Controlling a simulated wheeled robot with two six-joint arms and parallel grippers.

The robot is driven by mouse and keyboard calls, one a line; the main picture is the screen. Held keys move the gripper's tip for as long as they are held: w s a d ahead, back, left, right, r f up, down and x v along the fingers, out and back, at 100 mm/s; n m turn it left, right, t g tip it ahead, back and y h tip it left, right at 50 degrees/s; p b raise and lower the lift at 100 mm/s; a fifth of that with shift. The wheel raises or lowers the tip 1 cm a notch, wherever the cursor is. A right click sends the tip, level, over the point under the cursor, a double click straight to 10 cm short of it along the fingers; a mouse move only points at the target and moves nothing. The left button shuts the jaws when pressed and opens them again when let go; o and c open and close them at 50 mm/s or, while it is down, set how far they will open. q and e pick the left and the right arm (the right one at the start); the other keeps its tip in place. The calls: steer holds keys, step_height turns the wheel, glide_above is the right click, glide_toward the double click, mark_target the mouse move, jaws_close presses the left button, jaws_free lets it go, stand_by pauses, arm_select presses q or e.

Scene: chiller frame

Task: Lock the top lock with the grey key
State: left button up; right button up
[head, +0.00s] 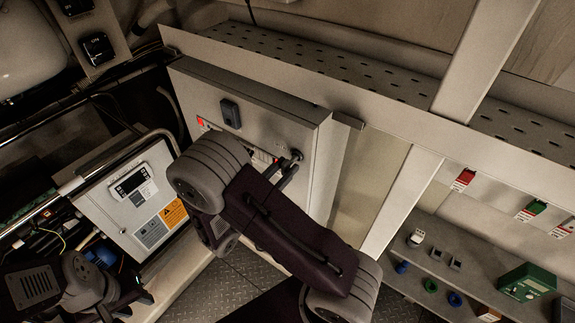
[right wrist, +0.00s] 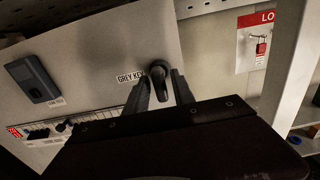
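The grey cabinet (head: 262,105) stands at the centre of the head view. A dark rounded piece (right wrist: 158,75) sticks out from its face beside a label reading GREY KEY (right wrist: 131,77); I take it for the key. My right gripper (right wrist: 161,88) has its two fingers apart, one on each side of this piece; I cannot tell whether they touch it. In the head view the right gripper (head: 285,172) is partly hidden by my arm. My left gripper (head: 123,303) is at the lower left, away from the cabinet; its fingers are unclear. I cannot identify the top lock.
A black box (head: 231,113) sits on the cabinet face, above a row of small parts. A control panel (head: 135,190) stands at left. A red padlock (right wrist: 261,47) hangs at right. A shelf (head: 455,270) holds small items and a green box (head: 527,283).

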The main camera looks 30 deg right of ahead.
steer(key=shift+c, duration=0.6)
steer(key=shift+r+n+p, duration=0.15)
steer(key=shift+n+p, duration=0.25)
steer(key=shift+p, duration=0.15)
steer(key=shift+n+p, duration=0.8)
steer(key=shift+n, duration=0.3)
